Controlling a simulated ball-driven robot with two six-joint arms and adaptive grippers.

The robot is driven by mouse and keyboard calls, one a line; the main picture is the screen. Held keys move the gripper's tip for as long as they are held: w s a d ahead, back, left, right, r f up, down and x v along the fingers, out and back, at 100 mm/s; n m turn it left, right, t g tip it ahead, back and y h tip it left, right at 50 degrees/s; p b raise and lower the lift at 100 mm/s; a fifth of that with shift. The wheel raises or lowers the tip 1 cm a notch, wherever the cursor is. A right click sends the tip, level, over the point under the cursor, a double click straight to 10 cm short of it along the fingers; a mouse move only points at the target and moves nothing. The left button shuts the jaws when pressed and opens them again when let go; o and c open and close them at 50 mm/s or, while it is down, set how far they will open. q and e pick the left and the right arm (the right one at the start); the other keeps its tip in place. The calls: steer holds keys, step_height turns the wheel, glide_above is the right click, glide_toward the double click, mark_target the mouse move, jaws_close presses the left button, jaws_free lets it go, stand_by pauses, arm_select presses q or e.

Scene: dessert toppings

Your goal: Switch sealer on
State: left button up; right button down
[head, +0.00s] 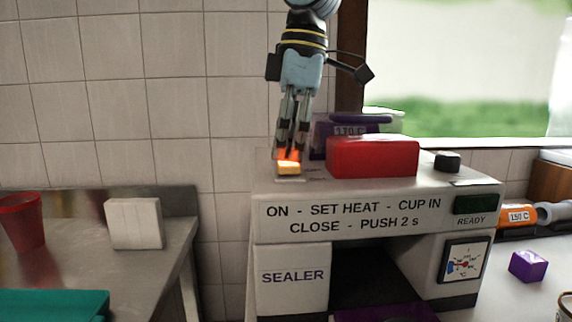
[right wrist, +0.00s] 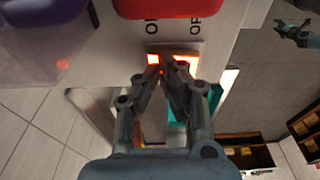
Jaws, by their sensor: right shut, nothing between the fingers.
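The sealer (head: 292,277) is a white machine with printed instructions on its front. Its rocker switch (head: 289,169) glows orange at the left of its top and also shows in the right wrist view (right wrist: 190,62), beside the ON and OFF lettering. My right gripper (head: 291,154) is shut and empty, pointing down, with its fingertips at the switch. In the right wrist view the fingertips (right wrist: 168,72) cover the middle of the switch, and orange light shows on both sides. A small gripper-like shape, perhaps my left gripper (right wrist: 291,34), is at the top right.
A red block (head: 372,157) and a black knob (head: 447,162) are on the sealer's top, with a purple part behind. A heat dial (head: 464,262) and a dark READY window (head: 475,204) are at front right. A red cup (head: 22,221) and white block (head: 133,223) stand left.

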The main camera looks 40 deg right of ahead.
mark_target(288, 162)
steer(key=shift+r+p, duration=1.15)
steer(key=shift+r, duration=2.4)
